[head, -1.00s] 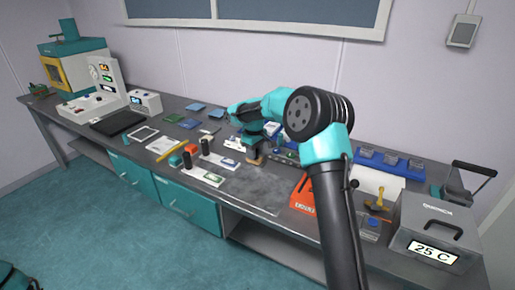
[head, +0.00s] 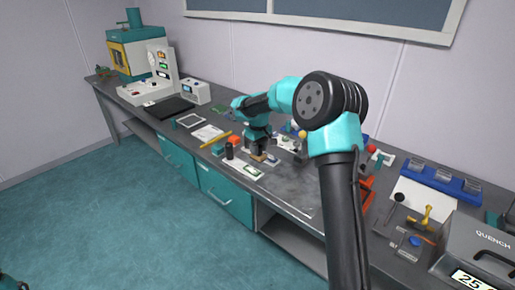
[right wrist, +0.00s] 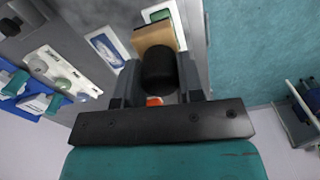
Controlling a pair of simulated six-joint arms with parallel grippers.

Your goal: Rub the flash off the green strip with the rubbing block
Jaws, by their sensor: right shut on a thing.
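My right gripper (head: 259,148) is shut on the black handle (right wrist: 158,70) of the rubbing block (right wrist: 155,38), whose tan body points away from the wrist. The block shows small and partly covered in the head view (head: 266,157). The green strip (head: 248,170) lies on a white plate on the bench, just left of and in front of the block. In the right wrist view, part of the white plate and some green (right wrist: 160,14) show just past the block. I cannot tell whether the block touches the strip. My left gripper is not in view.
A black cylinder (head: 229,151) stands close to the left of the white plate. A second white card (right wrist: 105,46) lies beside the block. A quench box (head: 480,250) stands at the far right.

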